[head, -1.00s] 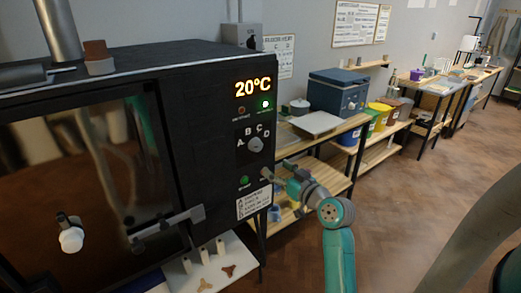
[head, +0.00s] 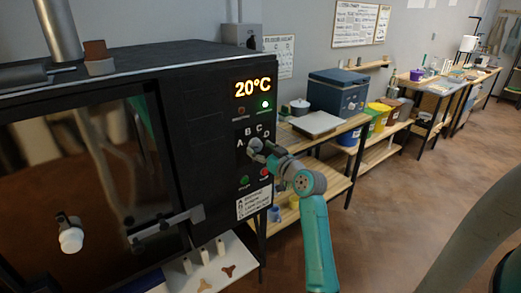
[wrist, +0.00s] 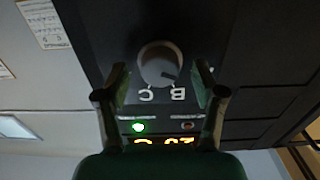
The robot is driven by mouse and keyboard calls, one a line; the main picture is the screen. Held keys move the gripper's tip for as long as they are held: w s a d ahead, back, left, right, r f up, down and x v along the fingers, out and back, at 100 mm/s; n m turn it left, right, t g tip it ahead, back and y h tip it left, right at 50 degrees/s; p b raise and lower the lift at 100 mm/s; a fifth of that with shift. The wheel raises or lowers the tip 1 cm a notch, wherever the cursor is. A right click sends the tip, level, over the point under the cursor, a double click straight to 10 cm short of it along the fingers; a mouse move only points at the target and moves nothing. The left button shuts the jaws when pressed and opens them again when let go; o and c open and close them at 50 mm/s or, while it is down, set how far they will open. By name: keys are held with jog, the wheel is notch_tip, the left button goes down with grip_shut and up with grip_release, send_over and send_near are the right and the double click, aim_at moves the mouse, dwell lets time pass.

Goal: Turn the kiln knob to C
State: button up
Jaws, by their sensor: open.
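The black kiln (head: 215,130) stands at the left in the head view, with the letters A, B, C and D on its panel. In the wrist view, which is upside down, the round grey kiln knob (wrist: 158,62) faces me. Its dark pointer mark is on the side toward B, not C. My gripper (wrist: 162,82) is open, one finger on each side of the knob, with no clear contact.
A lit 20°C display (head: 253,88) and a bright green light (head: 265,104) are above the knob. A green button (head: 244,181) and a red button (head: 264,172) are below. The door handle (head: 168,226) juts out at left. A wooden shelf (head: 325,150) stands right of the kiln.

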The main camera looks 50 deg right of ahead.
jog(key=shift+w, duration=0.15)
jog(key=c, duration=1.1)
jog(key=shift+c, duration=0.2)
